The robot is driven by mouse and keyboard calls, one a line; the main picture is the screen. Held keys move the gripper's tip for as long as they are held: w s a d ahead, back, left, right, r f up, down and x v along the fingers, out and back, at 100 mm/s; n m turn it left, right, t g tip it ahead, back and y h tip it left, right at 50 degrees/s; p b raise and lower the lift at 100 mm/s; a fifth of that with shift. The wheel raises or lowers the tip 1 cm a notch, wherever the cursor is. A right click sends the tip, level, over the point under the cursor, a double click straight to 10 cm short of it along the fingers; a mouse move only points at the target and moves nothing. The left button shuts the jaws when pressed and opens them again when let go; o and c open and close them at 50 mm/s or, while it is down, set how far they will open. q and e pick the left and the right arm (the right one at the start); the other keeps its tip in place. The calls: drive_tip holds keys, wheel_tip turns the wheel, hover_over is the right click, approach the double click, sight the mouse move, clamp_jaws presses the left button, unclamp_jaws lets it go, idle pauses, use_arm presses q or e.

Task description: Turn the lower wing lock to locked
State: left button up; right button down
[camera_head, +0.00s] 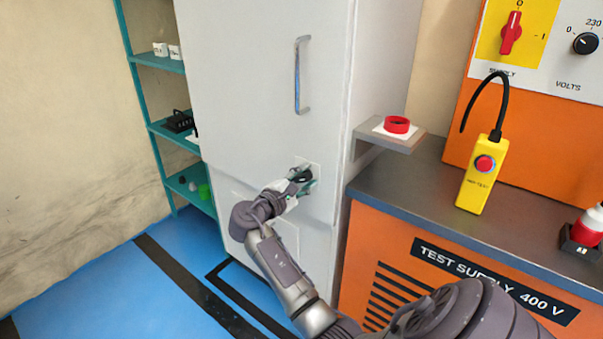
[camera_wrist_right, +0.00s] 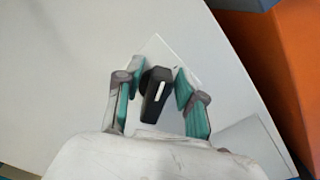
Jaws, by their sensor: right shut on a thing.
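The lower wing lock (camera_wrist_right: 153,103) is a black knob with a white mark, on a white plate (camera_wrist_right: 160,55) on the cabinet. In the wrist view its wing looks nearly upright, slightly tilted. My right gripper (camera_wrist_right: 157,83) has its teal-padded fingers on either side of the wing and is shut on it. In the head view the right gripper (camera_head: 302,178) is at the lower part of the light grey cabinet door (camera_head: 245,90) and hides most of the lock. My left gripper is out of view.
A vertical handle (camera_head: 298,75) is above the lock. Teal shelves (camera_head: 165,63) stand left. Blue floor is clear in front.

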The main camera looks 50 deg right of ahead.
drive_tip(key=m+b, duration=0.1)
drive_tip(key=m, duration=0.1)
drive_tip(key=m+b, duration=0.1)
drive_tip(key=m, duration=0.1)
drive_tip(key=shift+s+f, duration=0.15)
drive_tip(key=shift+f, duration=0.25)
drive_tip(key=shift+d+m+b, duration=0.1)
drive_tip(key=shift+m+b, duration=0.3)
drive_tip(key=shift+b, duration=0.05)
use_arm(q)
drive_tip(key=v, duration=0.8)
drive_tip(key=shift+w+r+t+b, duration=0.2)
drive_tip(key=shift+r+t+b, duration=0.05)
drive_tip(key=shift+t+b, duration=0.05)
use_arm(e)
drive_tip(key=shift+m, duration=0.5)
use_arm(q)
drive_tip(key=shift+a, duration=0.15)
use_arm(e)
drive_tip(key=c, duration=1)
unclamp_jaws()
drive_tip(key=shift+c, duration=0.2)
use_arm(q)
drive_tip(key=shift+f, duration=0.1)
use_arm(e)
drive_tip(key=a, duration=1.2)
drive_tip(key=shift+s, duration=0.45)
